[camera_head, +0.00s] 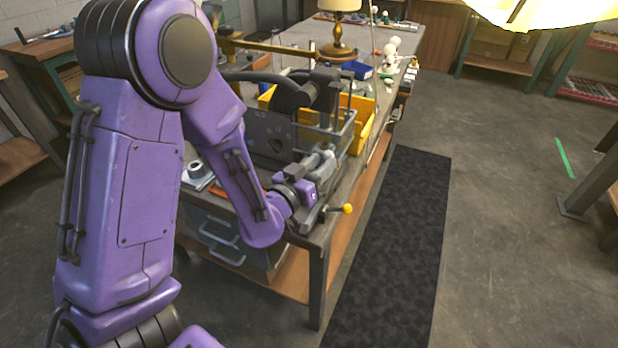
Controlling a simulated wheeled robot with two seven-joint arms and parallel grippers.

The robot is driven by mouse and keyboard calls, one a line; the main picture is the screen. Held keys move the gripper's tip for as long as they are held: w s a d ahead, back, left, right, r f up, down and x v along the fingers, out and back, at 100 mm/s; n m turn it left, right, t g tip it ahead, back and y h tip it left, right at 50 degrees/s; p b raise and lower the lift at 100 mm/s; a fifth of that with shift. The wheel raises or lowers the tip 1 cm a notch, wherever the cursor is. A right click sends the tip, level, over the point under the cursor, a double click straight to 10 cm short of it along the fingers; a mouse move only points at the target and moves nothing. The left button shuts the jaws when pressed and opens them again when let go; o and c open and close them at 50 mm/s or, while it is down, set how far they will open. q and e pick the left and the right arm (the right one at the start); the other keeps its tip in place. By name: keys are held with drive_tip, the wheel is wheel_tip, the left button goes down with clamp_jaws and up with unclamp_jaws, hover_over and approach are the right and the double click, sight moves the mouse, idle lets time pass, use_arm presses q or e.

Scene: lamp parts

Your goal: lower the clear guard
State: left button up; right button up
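A dark machine (268,132) stands at the near end of the long workbench. At its right side is a thin-framed see-through panel that looks like the clear guard (347,128); its exact tilt is hard to tell. My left arm reaches across from the left, and my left gripper (325,158) is at the machine's front right, close to the lower part of the guard. Whether it touches the guard, and whether its fingers are open or shut, I cannot tell. My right gripper is not in view.
A yellow-knobbed lever (347,208) juts from the bench's near corner. Yellow bins (362,128) and a blue bin (357,70) sit behind the machine. A lamp (339,28) stands further back. A dark floor mat (392,245) lies along the bench, with clear floor to the right.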

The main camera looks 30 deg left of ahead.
use_arm(q)
drive_tip(key=s+p, duration=0.1)
drive_tip(key=s+r+p, duration=0.1)
drive_tip(key=p, duration=0.1)
drive_tip(key=shift+s, duration=0.3)
drive_tip(key=s+p, duration=0.2)
drive_tip(key=s+f+p, duration=0.1)
drive_tip(key=s+p, duration=0.1)
drive_tip(key=shift+a+p, duration=0.1)
drive_tip(key=shift+p, duration=0.25)
